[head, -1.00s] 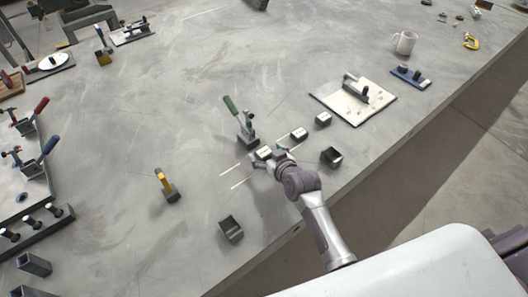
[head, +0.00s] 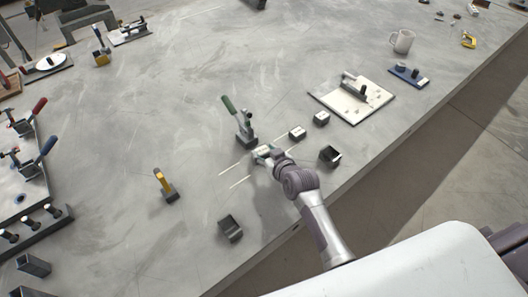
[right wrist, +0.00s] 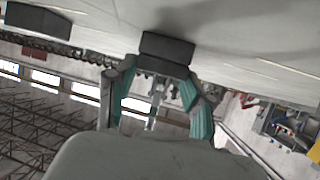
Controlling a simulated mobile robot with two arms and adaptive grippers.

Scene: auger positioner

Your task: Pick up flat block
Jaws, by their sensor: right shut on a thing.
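A small flat block (head: 262,151), pale on top, is at my right gripper on the grey table. In the right wrist view the block (right wrist: 167,48) is dark and sits between the fingertips. My right gripper (head: 266,157) is shut on it; its teal fingers (right wrist: 160,68) also show in the right wrist view. I cannot tell a gap between block and table. Two similar blocks stand apart, one near (head: 297,132) and one farther right (head: 321,118). My left gripper is not in view.
A green-handled toggle clamp (head: 243,125) stands just behind the block. Open dark boxes stand to the right (head: 330,156) and in front (head: 230,228). A yellow-handled tool (head: 165,184) is to the left. A white plate (head: 352,98) lies back right.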

